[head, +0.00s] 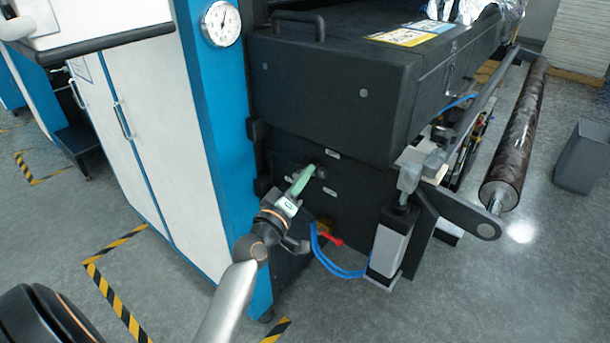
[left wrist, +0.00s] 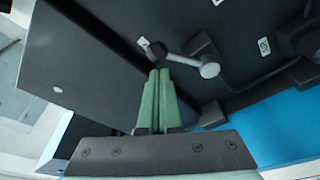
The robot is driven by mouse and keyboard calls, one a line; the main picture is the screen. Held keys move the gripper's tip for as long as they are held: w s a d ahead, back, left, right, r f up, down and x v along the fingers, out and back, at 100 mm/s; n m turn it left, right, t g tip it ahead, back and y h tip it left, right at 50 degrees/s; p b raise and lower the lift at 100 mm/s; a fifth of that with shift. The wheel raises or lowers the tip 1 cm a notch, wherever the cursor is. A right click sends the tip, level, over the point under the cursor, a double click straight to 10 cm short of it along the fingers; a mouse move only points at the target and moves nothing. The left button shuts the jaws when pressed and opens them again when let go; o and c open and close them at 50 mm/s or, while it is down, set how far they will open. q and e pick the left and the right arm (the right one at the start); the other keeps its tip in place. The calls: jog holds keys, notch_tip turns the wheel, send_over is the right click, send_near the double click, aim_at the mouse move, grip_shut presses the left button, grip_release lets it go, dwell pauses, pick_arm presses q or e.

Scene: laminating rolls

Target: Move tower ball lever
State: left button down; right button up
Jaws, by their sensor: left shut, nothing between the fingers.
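The tower ball lever (left wrist: 186,60) shows in the left wrist view as a short grey arm with a dark ball (left wrist: 157,48) at one end and a rounded metal end at the other. It sits on the black machine panel. My left gripper (left wrist: 160,72) is shut and empty, its green fingertips just below the ball in that picture. I cannot tell whether they touch it. In the head view the left gripper (head: 312,168) reaches to the dark panel, with the dark knob of the lever (head: 321,172) right at its tips. My right gripper is not in view.
A black box housing (head: 330,90) overhangs the panel. A blue column (head: 215,130) with a gauge stands left of it. Blue hoses (head: 340,268) and a red handle (head: 330,238) are below the gripper. A dark roller (head: 515,135) and grey bin (head: 582,157) are at right.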

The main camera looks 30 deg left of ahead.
pick_arm(q)
jog(key=shift+f, duration=0.1)
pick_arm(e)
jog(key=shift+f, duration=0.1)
pick_arm(q)
jog(key=shift+d+f+m+b, duration=0.1)
jog(key=shift+m+b, duration=0.2)
jog(key=shift+m, duration=0.1)
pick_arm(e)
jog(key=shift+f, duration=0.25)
